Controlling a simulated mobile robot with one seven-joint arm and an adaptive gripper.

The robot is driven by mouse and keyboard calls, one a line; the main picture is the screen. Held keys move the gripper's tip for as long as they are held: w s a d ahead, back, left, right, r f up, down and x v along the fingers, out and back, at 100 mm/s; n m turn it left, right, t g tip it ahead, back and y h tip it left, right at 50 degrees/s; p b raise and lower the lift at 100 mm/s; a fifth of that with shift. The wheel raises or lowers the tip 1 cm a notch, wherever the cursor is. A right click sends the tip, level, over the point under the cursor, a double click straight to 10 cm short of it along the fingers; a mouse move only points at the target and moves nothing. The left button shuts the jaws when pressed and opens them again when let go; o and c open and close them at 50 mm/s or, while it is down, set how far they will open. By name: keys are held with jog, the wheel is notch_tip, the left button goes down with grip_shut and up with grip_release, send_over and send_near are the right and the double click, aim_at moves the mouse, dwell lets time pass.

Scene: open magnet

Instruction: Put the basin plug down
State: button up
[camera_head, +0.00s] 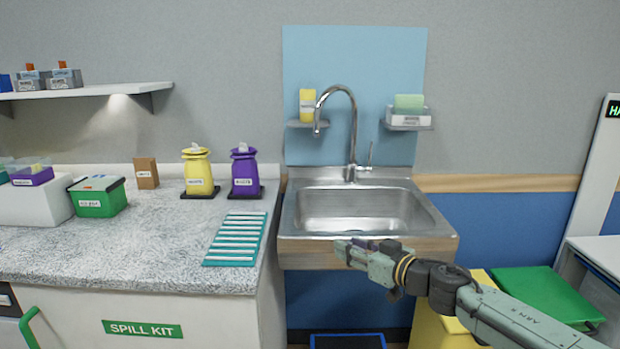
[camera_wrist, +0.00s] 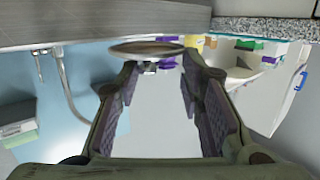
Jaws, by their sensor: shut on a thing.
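My gripper (camera_head: 352,248) is at the front edge of the steel sink (camera_head: 430,222), pointing left across it in the head view. In the wrist view my gripper (camera_wrist: 160,62) has its purple-padded fingers shut on the basin plug (camera_wrist: 146,47). I cannot make out the plug in the head view. The sink basin looks empty, with a tall curved tap (camera_head: 352,130) behind it.
Left of the sink is a speckled counter (camera_head: 110,250) with a teal ribbed mat (camera_head: 236,240), a yellow container (camera_head: 198,175), a purple container (camera_head: 245,175) and a green box (camera_head: 98,197). A yellow bin (camera_head: 435,325) and a green lid (camera_head: 545,290) stand low at right.

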jog(key=s+d+f+m+t+h, duration=0.1)
jog(key=s+d+f, duration=0.15)
jog(key=f, duration=0.55)
jog(key=s+d+f+m+h, duration=0.1)
jog(key=s+d+f, duration=0.15)
jog(key=f, duration=0.65)
jog(key=s+d+f+m+t+h, duration=0.1)
jog(key=s+d+f, duration=0.15)
jog(key=f, duration=0.55)
jog(key=s+a+f+h, duration=0.2)
jog(key=s+a+f, duration=0.2)
jog(key=a+f, duration=0.4)
jog(key=a+f+m, duration=0.1)
jog(key=a+f, duration=0.1)
jog(key=a, duration=0.7)
jog(key=shift+a, duration=0.15)
